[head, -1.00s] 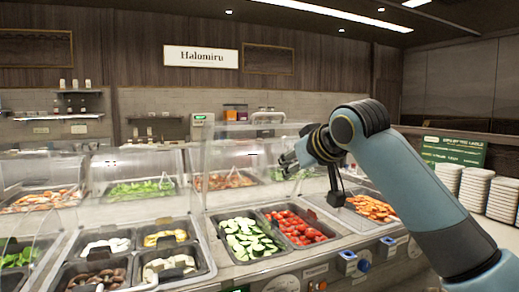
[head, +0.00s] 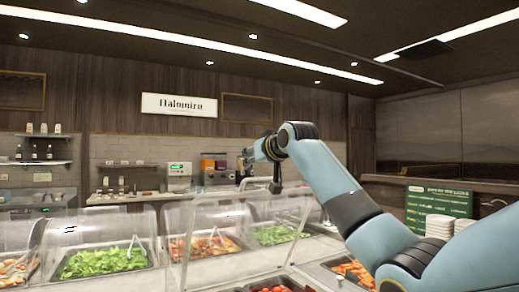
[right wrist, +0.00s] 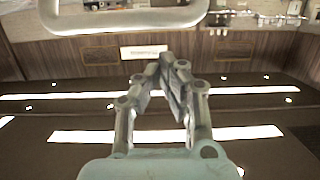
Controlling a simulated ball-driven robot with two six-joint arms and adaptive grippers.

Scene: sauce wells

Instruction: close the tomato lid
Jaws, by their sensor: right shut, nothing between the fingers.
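The tomatoes (head: 272,289) show only as a red strip at the bottom edge of the head view. Above them the clear lid (head: 185,235) stands raised and tilted, with a pale frame. My right gripper (head: 243,161) is shut and empty, and appears just above the lid's top edge in the head view; I see no contact there. In the right wrist view its fingers (right wrist: 174,62) are together with nothing between them. A pale rounded bar (right wrist: 125,22) crosses the top of that view, apart from the fingertips; I cannot tell which part it is. My left gripper is out of view.
Other clear covers stand over the greens (head: 103,261) and orange food (head: 205,246) behind. A tray of orange food (head: 357,273) lies right of the tomatoes, below my right arm. A green menu board (head: 438,208) and stacked white containers (head: 440,226) stand at the right.

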